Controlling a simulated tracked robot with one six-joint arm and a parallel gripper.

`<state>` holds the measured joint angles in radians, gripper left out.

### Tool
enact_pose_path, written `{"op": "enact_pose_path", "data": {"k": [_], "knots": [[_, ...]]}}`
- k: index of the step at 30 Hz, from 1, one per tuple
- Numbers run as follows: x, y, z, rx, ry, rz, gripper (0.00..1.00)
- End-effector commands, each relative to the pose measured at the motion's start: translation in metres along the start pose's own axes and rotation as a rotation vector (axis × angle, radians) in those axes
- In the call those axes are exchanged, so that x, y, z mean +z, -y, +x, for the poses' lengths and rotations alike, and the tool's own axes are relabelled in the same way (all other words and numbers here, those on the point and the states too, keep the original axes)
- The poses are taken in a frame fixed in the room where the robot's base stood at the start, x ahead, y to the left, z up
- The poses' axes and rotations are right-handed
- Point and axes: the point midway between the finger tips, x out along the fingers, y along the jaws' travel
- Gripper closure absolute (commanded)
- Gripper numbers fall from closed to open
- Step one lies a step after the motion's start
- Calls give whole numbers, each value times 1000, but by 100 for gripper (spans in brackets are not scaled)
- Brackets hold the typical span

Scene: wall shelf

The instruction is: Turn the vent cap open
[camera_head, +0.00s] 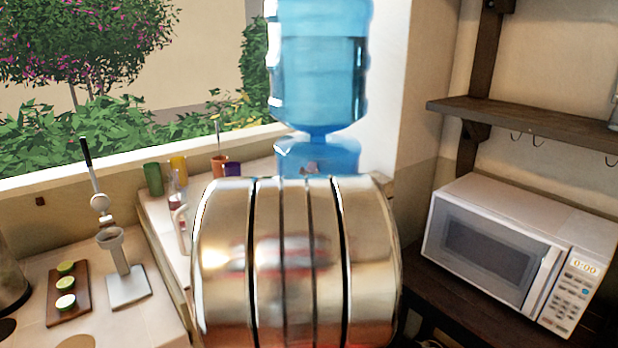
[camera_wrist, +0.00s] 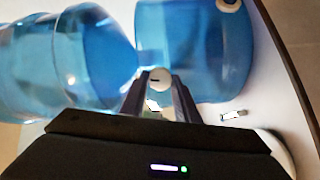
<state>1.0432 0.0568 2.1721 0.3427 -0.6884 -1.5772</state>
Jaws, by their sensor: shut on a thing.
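The vent cap (camera_wrist: 160,78) shows in the wrist view as a small round white cap with a dark slot mark, beside the blue water bottle and its blue base. My gripper (camera_wrist: 160,86) is shut on it, with one dark finger on each side. The blue bottle (camera_head: 318,75) stands upside down on the blue base (camera_head: 318,157) in the head view. The bottle also shows in the wrist view (camera_wrist: 75,60), with the base (camera_wrist: 195,50) to its right. In the head view the cap and my gripper are hidden.
A large shiny banded metal form blocks the lower middle of the head view; I cannot tell whether it is mine. A microwave (camera_head: 490,255) stands at right under a wall shelf (camera_head: 530,122). A board with lime halves (camera_head: 68,295) and a press (camera_head: 120,270) stand at left.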

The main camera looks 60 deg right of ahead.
Motion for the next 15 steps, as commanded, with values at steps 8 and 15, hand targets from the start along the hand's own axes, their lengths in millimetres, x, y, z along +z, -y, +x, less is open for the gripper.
{"op": "enact_pose_path", "data": {"k": [8,15], "knots": [[-4,2,0,-2,-8,-251,94],[-4,3,0,-3,-8,-403,94]]}}
